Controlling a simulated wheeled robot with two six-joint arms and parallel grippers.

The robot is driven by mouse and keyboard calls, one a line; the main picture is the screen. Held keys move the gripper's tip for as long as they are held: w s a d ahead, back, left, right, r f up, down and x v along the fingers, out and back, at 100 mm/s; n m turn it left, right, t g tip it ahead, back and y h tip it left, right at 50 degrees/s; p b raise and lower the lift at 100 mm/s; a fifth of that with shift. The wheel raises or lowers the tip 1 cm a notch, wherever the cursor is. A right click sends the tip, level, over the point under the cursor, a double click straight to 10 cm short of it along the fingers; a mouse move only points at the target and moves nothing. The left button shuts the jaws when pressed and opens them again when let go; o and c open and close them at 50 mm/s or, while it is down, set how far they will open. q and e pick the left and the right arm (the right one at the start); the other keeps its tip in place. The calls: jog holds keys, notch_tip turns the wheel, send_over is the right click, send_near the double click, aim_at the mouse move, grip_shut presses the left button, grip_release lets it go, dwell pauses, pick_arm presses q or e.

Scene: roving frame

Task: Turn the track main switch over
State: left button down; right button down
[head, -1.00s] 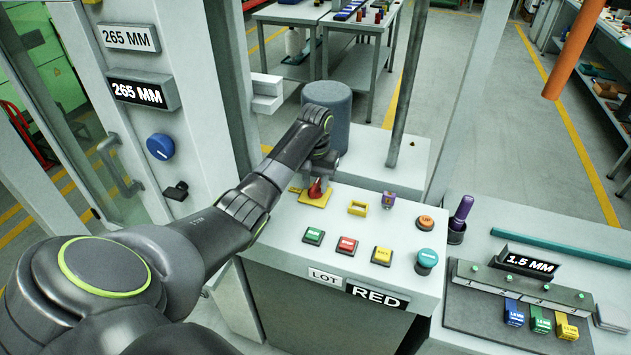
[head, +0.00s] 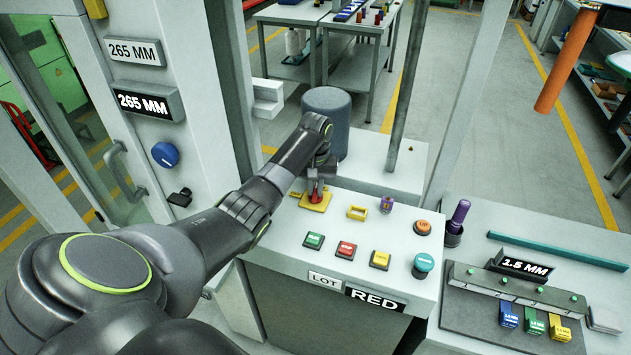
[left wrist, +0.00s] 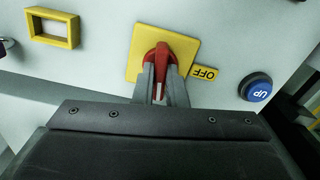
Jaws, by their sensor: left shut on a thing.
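The main switch is a red rotary handle (head: 316,190) on a square yellow plate (head: 314,203), at the back left of the grey control panel (head: 335,220). In the left wrist view the red handle (left wrist: 165,56) stands out from its yellow plate (left wrist: 138,62), and a yellow OFF label (left wrist: 204,73) is beside the plate's right edge. My left gripper (head: 318,182) reaches down to the switch. In the left wrist view its two grey fingers (left wrist: 160,88) are shut on the handle, one on each side, hiding part of it. My right gripper is not in view.
The panel also has green, red and yellow push buttons (head: 346,250), a yellow frame (head: 357,213), a purple piece (head: 387,204) and round orange and teal buttons (head: 424,266). A blue UP button (left wrist: 256,88) shows beside the switch. A grey cylinder (head: 327,115) stands behind.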

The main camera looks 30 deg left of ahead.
pick_arm(q)
jog(key=n+p, duration=0.3)
jog(key=p, duration=0.1)
jog(key=shift+r+n, duration=0.35)
jog(key=shift+n, duration=0.05)
jog(key=n+p, duration=0.2)
jog(key=shift+n, duration=0.3)
jog(key=shift+f+n+p, duration=0.15)
jog(key=shift+n+p, duration=0.5)
jog(key=shift+n, duration=0.35)
jog(key=n, duration=0.2)
jog(key=shift+w+f+n+p, duration=0.1)
jog(key=shift+n+p, duration=0.2)
jog(key=shift+p, duration=0.05)
jog(key=n, duration=0.4)
jog(key=shift+a+n, duration=0.1)
jog(key=shift+n, duration=0.3)
jog(key=c, duration=1.5)
grip_release()
jog(key=shift+f, duration=0.1)
